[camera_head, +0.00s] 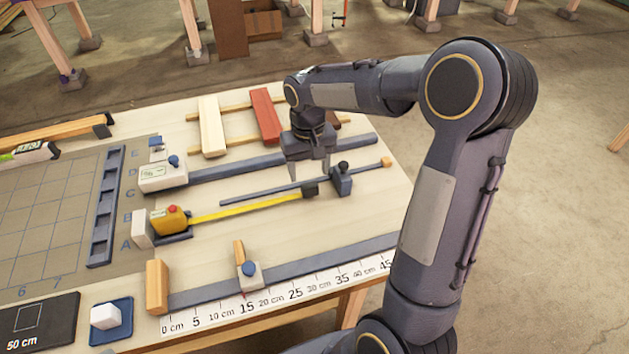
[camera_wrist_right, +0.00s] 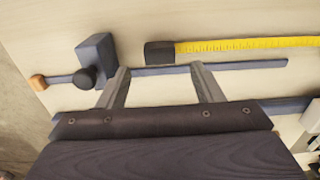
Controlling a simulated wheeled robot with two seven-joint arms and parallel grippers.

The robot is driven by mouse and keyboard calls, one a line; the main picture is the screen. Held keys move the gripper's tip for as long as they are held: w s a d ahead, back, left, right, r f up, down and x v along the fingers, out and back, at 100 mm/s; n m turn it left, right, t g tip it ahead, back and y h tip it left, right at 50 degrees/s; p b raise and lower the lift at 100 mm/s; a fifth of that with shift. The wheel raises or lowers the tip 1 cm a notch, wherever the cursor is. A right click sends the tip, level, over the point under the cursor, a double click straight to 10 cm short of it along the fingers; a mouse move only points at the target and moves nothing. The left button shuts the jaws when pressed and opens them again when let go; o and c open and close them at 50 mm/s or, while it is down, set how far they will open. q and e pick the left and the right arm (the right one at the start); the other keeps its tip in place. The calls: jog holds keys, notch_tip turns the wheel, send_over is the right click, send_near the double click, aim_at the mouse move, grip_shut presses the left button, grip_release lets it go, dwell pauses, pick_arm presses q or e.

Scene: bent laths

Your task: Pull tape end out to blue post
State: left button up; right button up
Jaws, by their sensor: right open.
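The yellow tape (camera_head: 250,207) runs out of its yellow case with a red button (camera_head: 171,218). Its dark end piece (camera_head: 310,190) also shows in the wrist view (camera_wrist_right: 160,53). A blue-grey block with a black knob (camera_head: 341,181), perhaps the blue post, stands on a thin dark rod to the right of the tape end, apart from it; it also shows in the wrist view (camera_wrist_right: 96,60). My right gripper (camera_head: 310,174) is open and empty over the rod. In the wrist view, its fingertips (camera_wrist_right: 160,69) are close to the tape end, which is not between them. My left gripper is out of view.
A thick dark bar (camera_head: 235,167) lies behind the tape. A wooden rack with white and red slats (camera_head: 265,115) lies farther back. In front are a ruler scale (camera_head: 280,294) and a white block with a blue knob (camera_head: 250,274).

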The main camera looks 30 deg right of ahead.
aim_at(310, 185)
notch_tip(310, 185, down, 6)
jog(key=shift+r, duration=0.25)
